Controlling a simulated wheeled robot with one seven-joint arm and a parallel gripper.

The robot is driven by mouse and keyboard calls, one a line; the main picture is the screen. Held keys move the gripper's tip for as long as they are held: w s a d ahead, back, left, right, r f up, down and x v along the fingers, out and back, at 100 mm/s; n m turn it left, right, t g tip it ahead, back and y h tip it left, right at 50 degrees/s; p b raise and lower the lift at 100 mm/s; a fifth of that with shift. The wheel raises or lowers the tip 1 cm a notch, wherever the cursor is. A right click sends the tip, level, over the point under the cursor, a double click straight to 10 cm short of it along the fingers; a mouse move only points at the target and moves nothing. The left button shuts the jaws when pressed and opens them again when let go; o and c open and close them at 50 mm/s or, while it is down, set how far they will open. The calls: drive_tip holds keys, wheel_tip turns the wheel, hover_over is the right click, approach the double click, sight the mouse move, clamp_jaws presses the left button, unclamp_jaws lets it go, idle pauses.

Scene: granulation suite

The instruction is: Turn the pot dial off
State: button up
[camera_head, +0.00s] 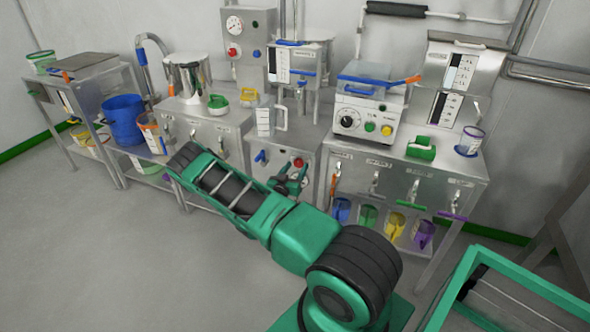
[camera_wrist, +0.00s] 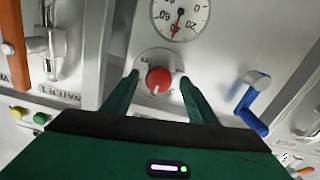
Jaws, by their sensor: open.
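A round red dial (camera_wrist: 158,80) sits on a pale ring on the steel front panel (camera_wrist: 215,62). It also shows in the head view (camera_head: 298,163), low on the middle unit, partly behind my gripper. In the wrist view my gripper (camera_wrist: 158,76) is open, with one green finger on each side of the dial. I cannot tell whether the fingers touch it. A round gauge (camera_wrist: 180,16) with a red needle is close to the dial. In the head view my gripper (camera_head: 290,181) reaches the panel; its fingertips are hard to make out.
A blue lever (camera_wrist: 250,98) juts from the panel beside my right finger. An orange handle (camera_wrist: 14,42) and a steel tap stand at the left. A steel pot (camera_head: 190,76) stands on the counter to the left. A white box with a black dial (camera_head: 348,121) stands to the right.

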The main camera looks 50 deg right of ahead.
drive_tip(key=shift+w+d, duration=0.2)
drive_tip(key=shift+d, duration=0.25)
drive_tip(key=c, duration=1.1)
drive_tip(key=shift+o, duration=0.2)
